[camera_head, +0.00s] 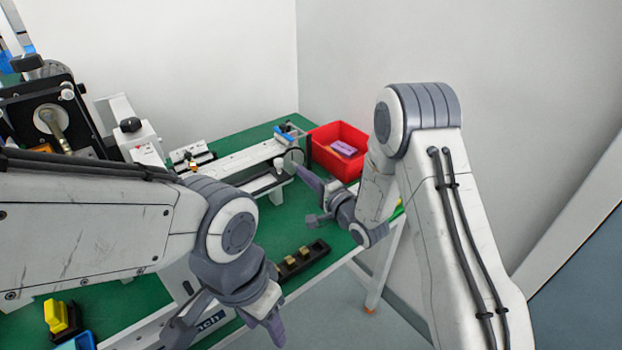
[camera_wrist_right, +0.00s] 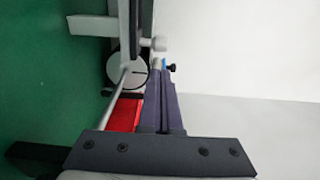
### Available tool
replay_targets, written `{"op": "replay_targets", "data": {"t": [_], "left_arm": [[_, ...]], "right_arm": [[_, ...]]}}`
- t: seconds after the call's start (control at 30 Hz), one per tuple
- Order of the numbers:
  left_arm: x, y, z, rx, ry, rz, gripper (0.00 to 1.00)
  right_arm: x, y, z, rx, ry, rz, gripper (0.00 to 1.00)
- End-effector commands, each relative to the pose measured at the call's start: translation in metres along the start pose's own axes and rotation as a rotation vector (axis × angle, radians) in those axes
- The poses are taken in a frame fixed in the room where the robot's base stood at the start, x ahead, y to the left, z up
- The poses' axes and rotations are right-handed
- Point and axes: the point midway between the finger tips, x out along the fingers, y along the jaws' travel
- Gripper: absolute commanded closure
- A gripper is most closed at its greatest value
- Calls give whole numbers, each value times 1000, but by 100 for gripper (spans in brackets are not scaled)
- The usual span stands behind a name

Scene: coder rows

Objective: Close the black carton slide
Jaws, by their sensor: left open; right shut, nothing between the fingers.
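A long black holder (camera_head: 303,261) with several small tan blocks lies on the green table near its front edge; I cannot tell for sure whether it is the carton slide. My right gripper (camera_head: 294,167) is shut and empty, its fingertips by the grey disc (camera_head: 292,157) at the conveyor's end. In the right wrist view the shut fingers (camera_wrist_right: 160,85) are just right of that disc (camera_wrist_right: 127,72); contact cannot be told. My left gripper (camera_head: 230,327) is open and empty, low at the front, left of the black holder.
A red bin (camera_head: 323,134) with a purple item (camera_head: 343,148) stands at the back right. The white conveyor (camera_head: 240,159) runs toward it from a black-and-white machine (camera_head: 45,110). Yellow (camera_head: 54,313) and blue (camera_head: 80,342) pieces are at the lower left. A wall is close behind.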

Motion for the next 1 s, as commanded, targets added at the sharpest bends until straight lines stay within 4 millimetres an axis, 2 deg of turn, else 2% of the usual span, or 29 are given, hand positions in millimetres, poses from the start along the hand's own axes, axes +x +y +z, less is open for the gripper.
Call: {"op": "replay_targets", "data": {"t": [0.1, 0.33, 0.8, 1.0], "left_arm": [[-4, 0, 0, 0, 0, 0, 50], [-6, 0, 0, 0, 0, 0, 50], [-6, 0, 0, 0, 0, 0, 50], [-3, 0, 0, 0, 0, 0, 50]], "right_arm": [[22, -1, 1, -1, -3, 0, 100], [46, 0, 0, 0, -1, 1, 100], [50, 1, 1, -1, 1, 2, 100], [56, 1, 13, -1, -3, 2, 100]]}}
